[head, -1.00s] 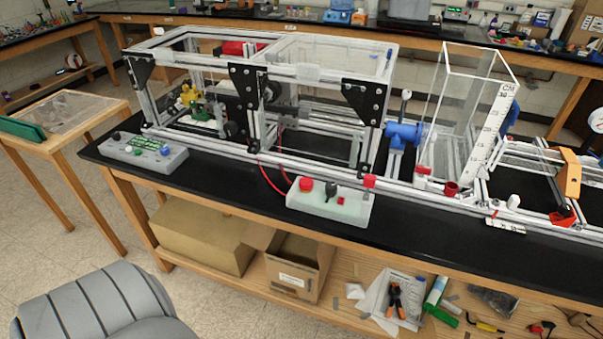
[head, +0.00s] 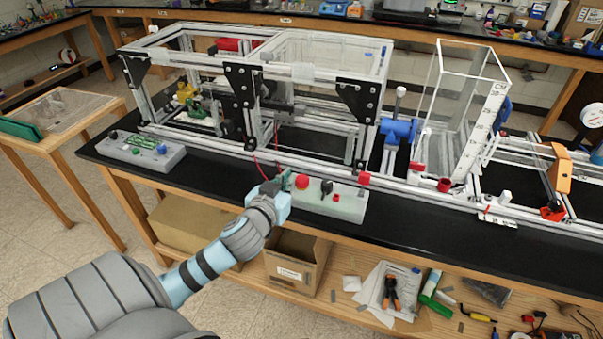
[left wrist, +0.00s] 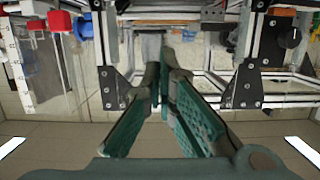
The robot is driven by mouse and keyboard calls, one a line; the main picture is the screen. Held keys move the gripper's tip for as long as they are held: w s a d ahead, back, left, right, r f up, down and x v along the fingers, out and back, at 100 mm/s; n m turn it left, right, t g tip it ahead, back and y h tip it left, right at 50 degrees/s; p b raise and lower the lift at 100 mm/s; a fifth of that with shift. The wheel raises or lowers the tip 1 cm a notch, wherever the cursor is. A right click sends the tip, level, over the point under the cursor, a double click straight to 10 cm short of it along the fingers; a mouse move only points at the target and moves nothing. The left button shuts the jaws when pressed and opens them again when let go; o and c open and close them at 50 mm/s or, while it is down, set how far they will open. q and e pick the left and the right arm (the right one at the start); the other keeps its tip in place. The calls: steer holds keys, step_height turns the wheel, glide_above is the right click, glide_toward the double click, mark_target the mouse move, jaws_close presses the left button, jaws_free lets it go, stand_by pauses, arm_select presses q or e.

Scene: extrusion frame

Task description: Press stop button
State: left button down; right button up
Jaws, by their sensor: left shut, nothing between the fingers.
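The round red button (head: 302,181) is on top of the pale control box (head: 333,201), near its left end, at the front of the black bench top. The box also has a black knob and a small red square switch. My left gripper (head: 284,181) is just left of the red button, above the box's left end. Whether it touches the button or box I cannot tell. In the left wrist view its green-padded fingers (left wrist: 166,55) come together with nothing held. The red button cannot be made out there. My right gripper is not in view.
An aluminium extrusion frame (head: 315,72) stands behind the box. A second grey control box (head: 145,151) sits at the bench's left end. A clear tank (head: 465,105) stands to the right. The black bench top is clear to the right of the pale box.

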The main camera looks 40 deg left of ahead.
arm_select(q)
steer(key=shift+w+a+f, duration=0.1)
steer(key=shift+w+f, duration=0.05)
glide_above(301, 183)
step_height(301, 183, down, 3)
steer(key=shift+w+r, duration=0.15)
steer(key=shift+r, duration=0.05)
step_height(301, 183, down, 3)
steer(key=shift+b, duration=0.4)
steer(key=shift+s+f, duration=0.25)
steer(key=shift+f, duration=0.15)
